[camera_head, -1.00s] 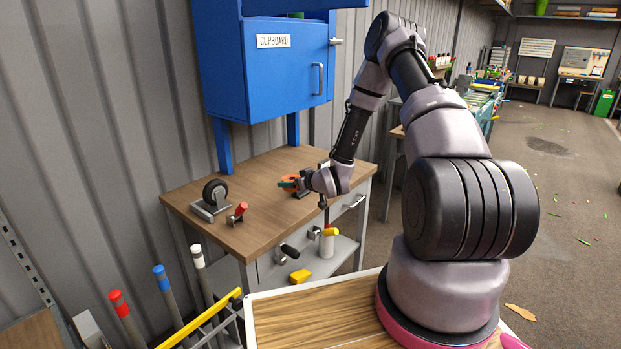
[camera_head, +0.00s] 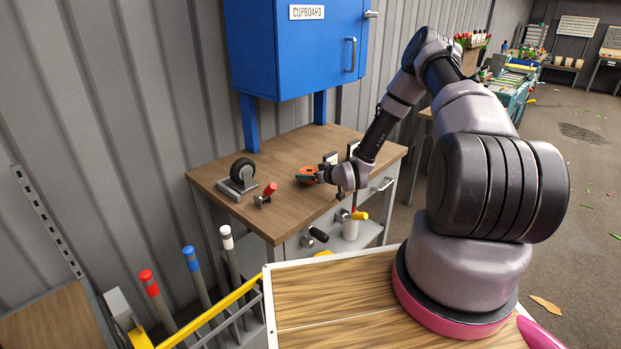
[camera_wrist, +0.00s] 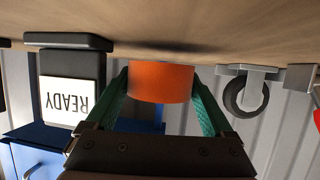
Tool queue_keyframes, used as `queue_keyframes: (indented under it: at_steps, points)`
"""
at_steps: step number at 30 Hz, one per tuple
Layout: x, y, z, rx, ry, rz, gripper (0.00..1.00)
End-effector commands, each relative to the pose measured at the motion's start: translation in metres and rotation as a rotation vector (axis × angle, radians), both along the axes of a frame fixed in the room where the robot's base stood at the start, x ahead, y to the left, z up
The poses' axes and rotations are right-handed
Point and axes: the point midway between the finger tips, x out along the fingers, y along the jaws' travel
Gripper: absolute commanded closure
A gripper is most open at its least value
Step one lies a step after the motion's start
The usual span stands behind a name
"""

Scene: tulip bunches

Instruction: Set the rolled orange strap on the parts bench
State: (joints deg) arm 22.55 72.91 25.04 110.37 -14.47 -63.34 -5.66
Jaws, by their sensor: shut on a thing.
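The rolled orange strap (camera_head: 308,171) is in my gripper (camera_head: 306,178), over the right half of the wooden top of the parts bench (camera_head: 230,186). In the wrist view the strap (camera_wrist: 160,84) is a short orange cylinder between the two green fingers, which are shut on it from both sides. The bench top (camera_wrist: 215,42) runs across the top of that upside-down view, with a dark shadow close to the strap. The strap is at or just above the surface; I cannot tell whether it touches.
A caster wheel (camera_head: 242,172) and a red-handled clamp (camera_head: 267,194) stand left of my gripper on the bench. A block with a READY label (camera_wrist: 66,100) is close beside it. Bare wood lies between clamp and strap.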

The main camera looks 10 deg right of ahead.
Motion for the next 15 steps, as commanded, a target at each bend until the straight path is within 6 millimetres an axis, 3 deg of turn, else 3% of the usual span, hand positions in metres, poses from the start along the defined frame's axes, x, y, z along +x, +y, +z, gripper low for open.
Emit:
queue_keyframes:
  at_steps: [3, 14, 15]
  points:
    - [0.000, 0.000, -0.016, 0.001, 0.000, 0.000, 0.77]
    - [0.000, 0.000, -0.020, 0.000, 0.000, -0.001, 0.77]
    - [0.000, 0.000, -0.020, 0.000, 0.001, -0.001, 0.02]
